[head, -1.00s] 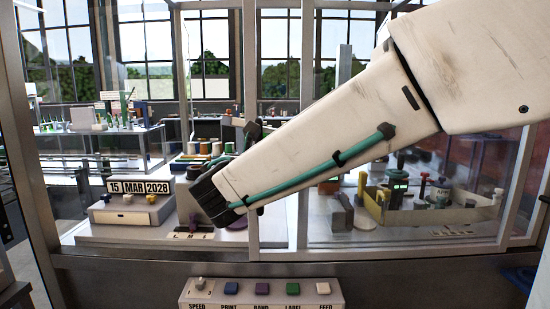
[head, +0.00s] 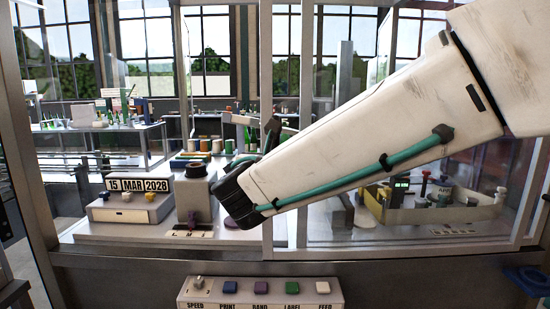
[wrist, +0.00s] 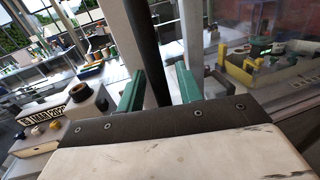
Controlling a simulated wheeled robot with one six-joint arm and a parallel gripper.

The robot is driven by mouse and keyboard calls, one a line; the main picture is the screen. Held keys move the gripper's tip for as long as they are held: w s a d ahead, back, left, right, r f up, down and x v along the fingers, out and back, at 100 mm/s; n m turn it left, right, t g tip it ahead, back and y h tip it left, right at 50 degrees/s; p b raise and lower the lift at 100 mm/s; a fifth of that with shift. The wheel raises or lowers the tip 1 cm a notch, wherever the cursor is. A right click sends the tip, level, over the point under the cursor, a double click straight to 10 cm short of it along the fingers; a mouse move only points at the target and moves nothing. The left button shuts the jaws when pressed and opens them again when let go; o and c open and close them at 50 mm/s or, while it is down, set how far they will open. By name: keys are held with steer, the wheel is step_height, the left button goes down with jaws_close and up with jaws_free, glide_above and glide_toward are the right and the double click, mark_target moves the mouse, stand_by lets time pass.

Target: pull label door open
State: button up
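The label door (head: 267,110) is a clear panel in a pale frame at the front of the machine. Its left upright shows just behind my arm. In the wrist view, a dark upright bar (wrist: 147,35), seemingly the door handle, runs between the two teal fingers of my gripper (wrist: 159,85). A finger is on each side of the bar. A narrow gap shows at the right, so I cannot tell whether they grip it. In the head view, my arm reaches in from the upper right and its dark end hides the handle.
Left of the door are a date block (head: 138,185) reading 15 MAR 2028 and a grey block with a dark top (head: 198,180). Behind glass at right is a shallow tray (head: 440,214) with small parts. A button panel (head: 262,291) is at the bottom front.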

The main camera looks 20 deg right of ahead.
steer(key=v, duration=0.7)
steer(key=shift+s+a, duration=0.2)
steer(key=shift+s, duration=0.15)
